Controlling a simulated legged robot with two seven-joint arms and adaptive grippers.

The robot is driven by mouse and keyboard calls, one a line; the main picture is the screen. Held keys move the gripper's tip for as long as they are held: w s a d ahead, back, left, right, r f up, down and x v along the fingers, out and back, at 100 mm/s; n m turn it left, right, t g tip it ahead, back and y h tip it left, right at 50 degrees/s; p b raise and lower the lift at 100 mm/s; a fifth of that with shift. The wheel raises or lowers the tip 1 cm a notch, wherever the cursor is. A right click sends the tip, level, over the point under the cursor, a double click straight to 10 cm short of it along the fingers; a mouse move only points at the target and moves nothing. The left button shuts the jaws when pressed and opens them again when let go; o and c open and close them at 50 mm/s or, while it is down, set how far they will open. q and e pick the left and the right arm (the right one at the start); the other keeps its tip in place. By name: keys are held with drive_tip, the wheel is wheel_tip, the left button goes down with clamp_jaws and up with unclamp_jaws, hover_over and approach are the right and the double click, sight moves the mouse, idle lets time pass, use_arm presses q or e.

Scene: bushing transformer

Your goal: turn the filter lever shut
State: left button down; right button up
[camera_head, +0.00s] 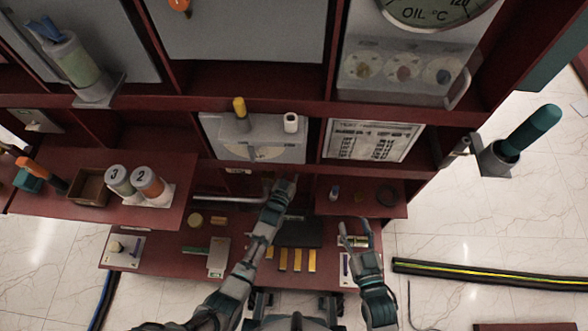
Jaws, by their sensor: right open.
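I cannot tell for sure which part is the filter lever. A grey box (222,147) on the middle shelf carries a yellow handle (240,107), a white knob (291,122) and a half-round dial. On the lower board, a white plate with a thin purple bar (346,268) lies at the right, partly hidden by my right arm. My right gripper (345,238) is open over the lower board, just above that plate in the picture. My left gripper (283,186) is below the grey box; its fingers are too small to read.
Two numbered cylinders (148,183) and an open box (91,187) stand on the left shelf. A teal-handled tool (530,127) sits in a holder at the right. Yellow bars (297,260) lie between my arms. A black hose (480,275) crosses the floor at the right.

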use_arm(q)
drive_tip(key=shift+w+r, duration=0.2)
drive_tip(key=shift+w, duration=0.05)
idle(0.3)
drive_tip(key=c, duration=1.2)
unclamp_jaws()
drive_tip(key=shift+f, duration=0.1)
drive_tip(key=shift+s, duration=0.1)
drive_tip(key=shift+s+a+f, duration=0.1)
drive_tip(key=shift+s+a, duration=0.05)
drive_tip(key=shift+s, duration=0.15)
drive_tip(key=v, duration=1.1)
drive_tip(key=shift+s+a, duration=0.1)
